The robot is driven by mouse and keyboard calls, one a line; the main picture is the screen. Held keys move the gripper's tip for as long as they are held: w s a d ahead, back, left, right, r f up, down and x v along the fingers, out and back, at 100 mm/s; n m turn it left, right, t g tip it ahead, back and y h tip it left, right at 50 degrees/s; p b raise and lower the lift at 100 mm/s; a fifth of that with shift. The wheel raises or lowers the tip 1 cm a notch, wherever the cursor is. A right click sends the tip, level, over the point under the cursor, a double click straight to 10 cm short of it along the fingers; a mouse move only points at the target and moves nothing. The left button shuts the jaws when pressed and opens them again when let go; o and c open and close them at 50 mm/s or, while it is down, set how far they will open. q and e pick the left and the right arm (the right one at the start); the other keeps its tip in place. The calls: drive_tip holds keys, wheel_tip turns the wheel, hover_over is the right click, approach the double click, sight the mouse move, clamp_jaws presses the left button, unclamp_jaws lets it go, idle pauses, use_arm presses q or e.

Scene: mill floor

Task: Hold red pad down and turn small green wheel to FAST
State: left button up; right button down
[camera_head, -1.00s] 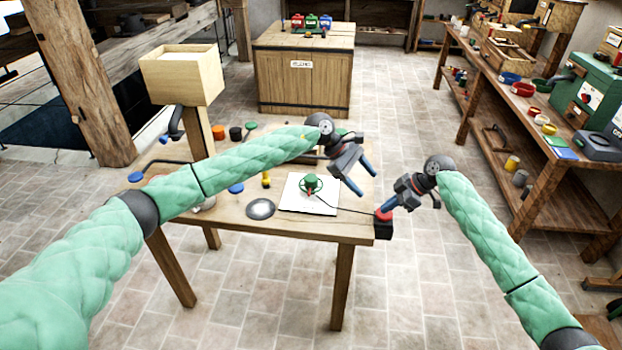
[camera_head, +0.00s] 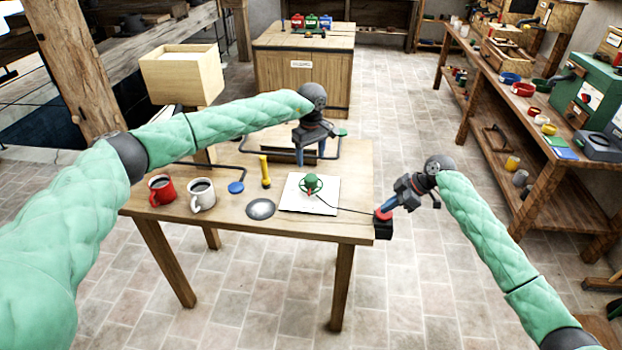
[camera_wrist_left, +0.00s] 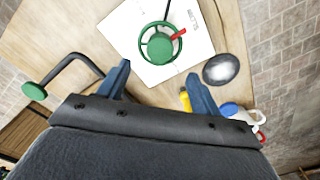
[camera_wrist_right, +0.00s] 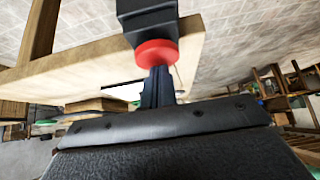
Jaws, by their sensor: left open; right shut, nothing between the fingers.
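The small green wheel (camera_head: 311,184) with a red pointer stands on a white plate (camera_head: 294,203) on the wooden table. It also shows in the left wrist view (camera_wrist_left: 160,46), ahead of my fingers. My left gripper (camera_head: 311,162) is open, pointing down behind the wheel, apart from it. The red pad (camera_head: 383,214) sits on a black box at the table's right front corner. My right gripper (camera_head: 385,210) is shut and empty, its fingertips at the pad. In the right wrist view the closed fingers meet the red pad (camera_wrist_right: 156,53); how far it is pressed I cannot tell.
A red mug (camera_head: 162,190), a white mug (camera_head: 202,194), a blue knob (camera_head: 236,187), a yellow peg (camera_head: 265,171) and a grey disc (camera_head: 261,209) lie left of the plate. A bent black rod with a green knob (camera_wrist_left: 34,91) is near my left gripper. A cable crosses to the pad.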

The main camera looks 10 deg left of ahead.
sight(311, 177)
use_arm(q)
wheel_tip(311, 177, down, 10)
drive_tip(key=shift+r, duration=0.15)
idle(0.4)
drive_tip(key=c, duration=1)
